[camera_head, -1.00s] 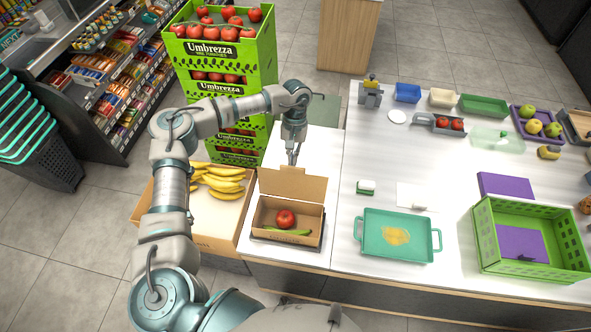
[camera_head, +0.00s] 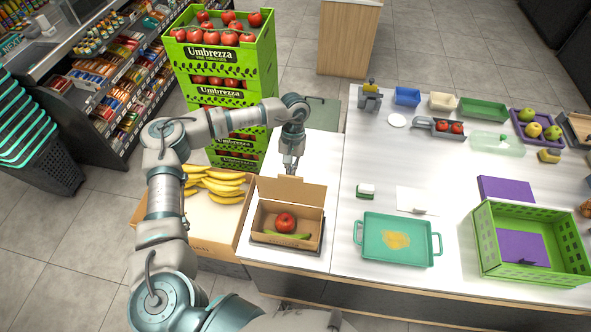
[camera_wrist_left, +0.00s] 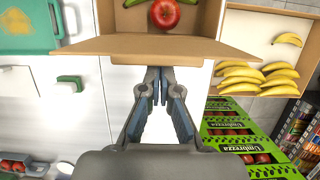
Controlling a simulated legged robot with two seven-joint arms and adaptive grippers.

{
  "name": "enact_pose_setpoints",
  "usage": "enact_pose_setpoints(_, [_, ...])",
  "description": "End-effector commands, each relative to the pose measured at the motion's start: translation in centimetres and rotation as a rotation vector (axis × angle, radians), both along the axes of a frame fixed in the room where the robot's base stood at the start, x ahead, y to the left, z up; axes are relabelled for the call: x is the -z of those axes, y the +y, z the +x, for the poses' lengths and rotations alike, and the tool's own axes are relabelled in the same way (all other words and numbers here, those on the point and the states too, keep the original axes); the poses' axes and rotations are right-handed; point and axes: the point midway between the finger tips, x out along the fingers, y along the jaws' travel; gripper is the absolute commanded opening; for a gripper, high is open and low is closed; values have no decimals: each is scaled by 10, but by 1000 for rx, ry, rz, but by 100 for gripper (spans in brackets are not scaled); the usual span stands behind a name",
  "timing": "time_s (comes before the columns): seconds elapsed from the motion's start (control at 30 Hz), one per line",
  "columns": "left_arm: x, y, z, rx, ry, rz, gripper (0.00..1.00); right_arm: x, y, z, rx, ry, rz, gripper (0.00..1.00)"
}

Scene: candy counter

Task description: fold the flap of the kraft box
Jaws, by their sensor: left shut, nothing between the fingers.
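My left gripper (camera_head: 291,171) is shut and empty, pointing down just behind the flap. In the left wrist view its fingertips (camera_wrist_left: 160,75) are at the flap's outer edge; whether they touch it I cannot tell. My right gripper is out of view.
A carton of bananas (camera_head: 220,215) stands left of the box. Stacked green tomato crates (camera_head: 222,60) rise behind it, near my left arm. A teal tray (camera_head: 397,263) and green crate (camera_head: 530,265) are to the right. White counter is bare between box and tray.

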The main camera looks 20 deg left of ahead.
Motion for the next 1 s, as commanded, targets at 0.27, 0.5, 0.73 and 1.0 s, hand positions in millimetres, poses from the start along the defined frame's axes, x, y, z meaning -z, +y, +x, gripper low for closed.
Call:
enact_pose_setpoints(0.27, [0, -2, -3, 1, 0, 0, 0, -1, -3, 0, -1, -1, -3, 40])
enact_pose_setpoints(0.5, [0, -2, -7, 2, 1, -1, 0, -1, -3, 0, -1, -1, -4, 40])
enact_pose_setpoints(0.73, [-1, -6, -22, 2, 1, -2, 0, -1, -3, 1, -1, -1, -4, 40])
enact_pose_setpoints(1.0, [-1, -7, -27, 1, 1, -1, 0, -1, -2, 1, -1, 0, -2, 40])
